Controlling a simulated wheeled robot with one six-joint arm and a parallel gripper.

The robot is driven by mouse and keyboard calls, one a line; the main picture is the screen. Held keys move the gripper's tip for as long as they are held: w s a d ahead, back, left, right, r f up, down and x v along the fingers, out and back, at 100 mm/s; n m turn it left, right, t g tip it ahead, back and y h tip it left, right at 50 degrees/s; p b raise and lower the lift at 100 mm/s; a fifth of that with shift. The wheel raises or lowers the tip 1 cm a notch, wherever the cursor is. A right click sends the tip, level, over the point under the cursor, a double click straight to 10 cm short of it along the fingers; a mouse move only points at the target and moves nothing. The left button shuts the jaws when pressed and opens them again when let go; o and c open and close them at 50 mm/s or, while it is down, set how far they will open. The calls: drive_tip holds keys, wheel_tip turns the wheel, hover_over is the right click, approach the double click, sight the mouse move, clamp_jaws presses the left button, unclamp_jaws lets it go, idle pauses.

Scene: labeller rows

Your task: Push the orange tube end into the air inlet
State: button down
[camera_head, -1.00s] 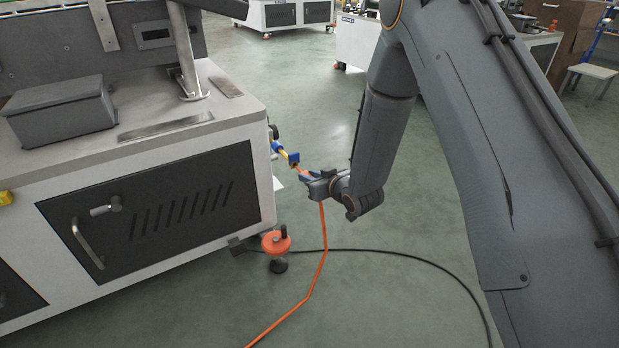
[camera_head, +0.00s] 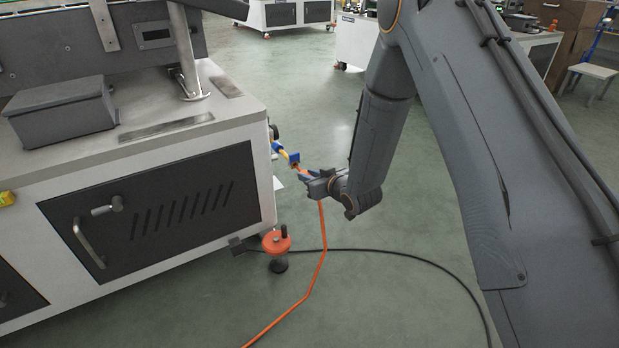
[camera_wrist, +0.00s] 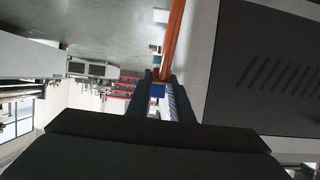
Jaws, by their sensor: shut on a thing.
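My gripper (camera_head: 306,175) is shut on the orange tube (camera_head: 323,235), just off the right side of the machine. The tube hangs from the gripper and runs down to the floor. A short orange stretch shows ahead of the fingers, close to the air inlet (camera_head: 293,157), a blue and yellow fitting on the machine's side. I cannot tell whether the tube end touches the inlet or is inside it. In the wrist view, the tube (camera_wrist: 174,40) passes down between the fingers (camera_wrist: 160,98), and a small blue part (camera_wrist: 157,90) shows between them.
The white machine cabinet (camera_head: 160,242) with dark doors stands at the left. An orange-topped foot (camera_head: 277,243) stands by its lower corner. A black cable (camera_head: 400,255) curves over the floor. The floor beyond my arm is open, with other machines at the back.

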drive_tip(key=shift+w+a, duration=0.7)
drive_tip(key=shift+w, duration=0.35)
drive_tip(key=c, duration=1.5)
unclamp_jaws()
drive_tip(key=p+v, duration=0.2)
drive_tip(key=v, duration=0.5)
drive_tip(key=shift+s+d+r, duration=0.1)
drive_tip(key=shift+s+d, duration=0.1)
drive_tip(key=shift+s, duration=0.15)
